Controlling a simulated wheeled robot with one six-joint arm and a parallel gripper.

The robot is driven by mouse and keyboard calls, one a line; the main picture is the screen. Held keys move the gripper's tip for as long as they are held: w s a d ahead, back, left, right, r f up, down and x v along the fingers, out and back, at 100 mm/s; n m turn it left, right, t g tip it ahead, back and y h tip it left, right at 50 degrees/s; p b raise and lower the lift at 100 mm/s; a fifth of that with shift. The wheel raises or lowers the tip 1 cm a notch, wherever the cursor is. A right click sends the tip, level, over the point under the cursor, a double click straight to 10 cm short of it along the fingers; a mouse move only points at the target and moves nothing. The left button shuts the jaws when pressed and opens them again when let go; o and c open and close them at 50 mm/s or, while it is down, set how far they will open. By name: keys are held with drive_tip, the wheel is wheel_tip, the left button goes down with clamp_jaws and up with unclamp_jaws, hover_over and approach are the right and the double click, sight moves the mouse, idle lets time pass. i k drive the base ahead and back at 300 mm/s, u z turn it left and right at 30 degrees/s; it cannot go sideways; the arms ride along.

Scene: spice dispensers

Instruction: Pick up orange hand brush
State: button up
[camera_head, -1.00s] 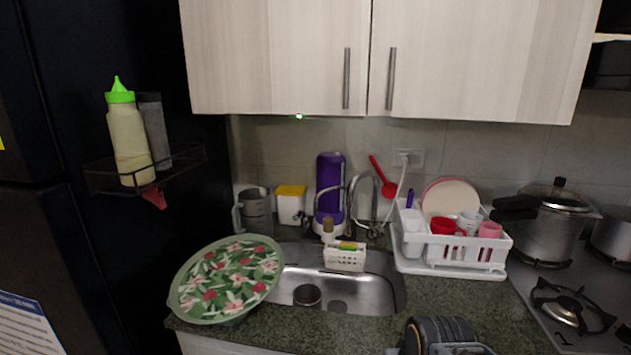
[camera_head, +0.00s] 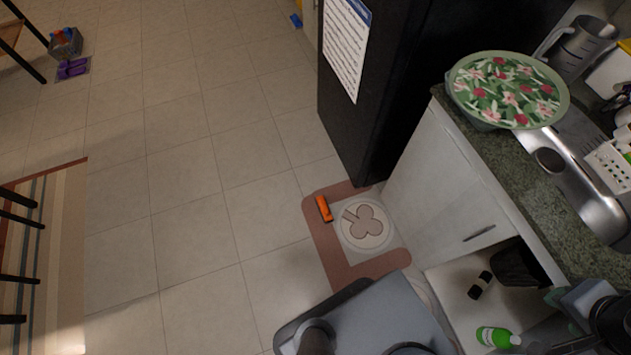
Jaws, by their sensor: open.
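The orange hand brush (camera_head: 324,208) is a small orange block-like thing with a dark edge. It lies on the floor, on the left part of a pinkish mat (camera_head: 325,245) with a pale clover-patterned centre. Nothing covers it, and no part of my arm touches it. Dark and grey parts of my arm show at the bottom right corner, well apart from the brush. I cannot make out my gripper's fingers in this view.
A black fridge (camera_head: 385,85) stands just behind the mat. A white cabinet (camera_head: 440,190) under the green counter is to its right, with an open lower space holding a green bottle (camera_head: 495,337). My base is just below the mat. Tiled floor (camera_head: 200,200) at left is clear.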

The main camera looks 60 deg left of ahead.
sight(326, 214)
drive_tip(key=k, duration=0.7)
drive_tip(key=u, duration=0.7)
drive_tip(key=i, duration=0.85)
drive_tip(key=u, duration=3.75)
drive_tip(key=i, duration=0.65)
drive_tip(key=z, duration=2.75)
